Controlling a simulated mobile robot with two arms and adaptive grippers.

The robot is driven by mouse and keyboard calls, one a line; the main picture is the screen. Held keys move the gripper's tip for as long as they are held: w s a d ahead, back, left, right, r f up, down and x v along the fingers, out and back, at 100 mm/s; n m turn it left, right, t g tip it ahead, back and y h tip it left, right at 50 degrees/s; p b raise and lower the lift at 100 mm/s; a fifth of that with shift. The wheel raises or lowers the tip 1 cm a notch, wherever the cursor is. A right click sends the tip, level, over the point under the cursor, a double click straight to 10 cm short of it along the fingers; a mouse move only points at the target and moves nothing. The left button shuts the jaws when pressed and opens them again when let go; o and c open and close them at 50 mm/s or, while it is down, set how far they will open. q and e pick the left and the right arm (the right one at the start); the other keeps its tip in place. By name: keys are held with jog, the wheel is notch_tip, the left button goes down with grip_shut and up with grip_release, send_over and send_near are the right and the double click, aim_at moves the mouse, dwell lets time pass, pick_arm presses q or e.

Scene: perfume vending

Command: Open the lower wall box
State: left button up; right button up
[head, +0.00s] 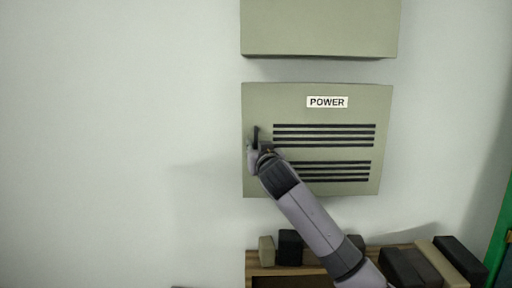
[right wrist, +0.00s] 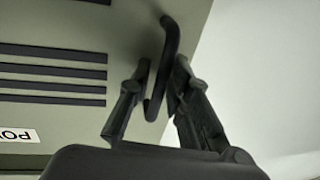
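The lower wall box (head: 310,112) is a grey-green box on the wall with a POWER label and two groups of dark slots. Its front looks shut, with no inside showing. A dark bar handle (head: 256,134) stands near its left edge. My right gripper (head: 258,150) is at this handle, its arm reaching up from the lower right. In the right wrist view the handle (right wrist: 168,45) runs between the two fingers of my right gripper (right wrist: 161,75), which look closed in on it. My left gripper is in neither view.
Another grey-green box (head: 320,28) hangs just above. Below, a wooden shelf (head: 252,262) carries several dark and beige boxes (head: 290,247). A green edge (head: 500,240) stands at the far right. The wall to the left (head: 110,140) is bare.

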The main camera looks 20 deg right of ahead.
jog(key=shift+c, duration=0.3)
grip_shut()
dwell(0.5)
